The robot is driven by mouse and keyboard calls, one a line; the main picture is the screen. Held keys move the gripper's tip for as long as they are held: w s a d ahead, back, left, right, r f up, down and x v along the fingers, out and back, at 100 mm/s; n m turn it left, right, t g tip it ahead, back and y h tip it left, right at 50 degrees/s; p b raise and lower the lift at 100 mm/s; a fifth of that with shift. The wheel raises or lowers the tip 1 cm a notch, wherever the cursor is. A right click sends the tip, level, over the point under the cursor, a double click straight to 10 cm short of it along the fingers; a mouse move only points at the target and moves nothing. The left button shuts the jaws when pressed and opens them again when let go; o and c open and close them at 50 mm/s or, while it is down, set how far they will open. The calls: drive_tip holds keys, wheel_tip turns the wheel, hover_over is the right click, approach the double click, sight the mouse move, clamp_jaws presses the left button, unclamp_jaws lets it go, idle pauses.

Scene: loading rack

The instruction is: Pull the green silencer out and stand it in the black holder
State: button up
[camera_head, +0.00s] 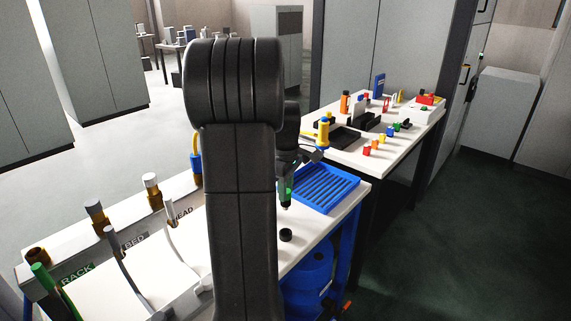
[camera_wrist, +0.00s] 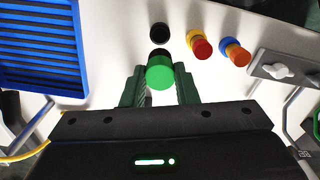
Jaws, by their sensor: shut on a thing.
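My gripper (camera_wrist: 162,88) is shut on the green silencer (camera_wrist: 160,74), whose round green end faces the wrist camera between the fingers. A dark part shows just beyond the green end. In the head view, the silencer (camera_head: 288,193) hangs upright from my gripper (camera_head: 287,184) above the white table, dark tip down. The black holder (camera_head: 286,235) is a small round cup on the table, below the tip and apart from it in that view. In the wrist view, the holder (camera_wrist: 160,33) lies straight beyond the silencer. My arm hides part of the table in the head view.
A blue ribbed tray (camera_head: 325,189) lies beside the silencer. A red-and-yellow knob (camera_wrist: 201,47) and a blue-and-orange knob (camera_wrist: 236,51) stand right of the holder in the wrist view. A panel marked RACK, BED and HEAD (camera_head: 130,240) carries upright fittings and hoses at left.

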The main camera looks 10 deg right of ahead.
drive_tip(key=shift+f+b, duration=1.25)
drive_tip(key=shift+f, duration=1.1)
drive_tip(key=shift+a+r, duration=0.1)
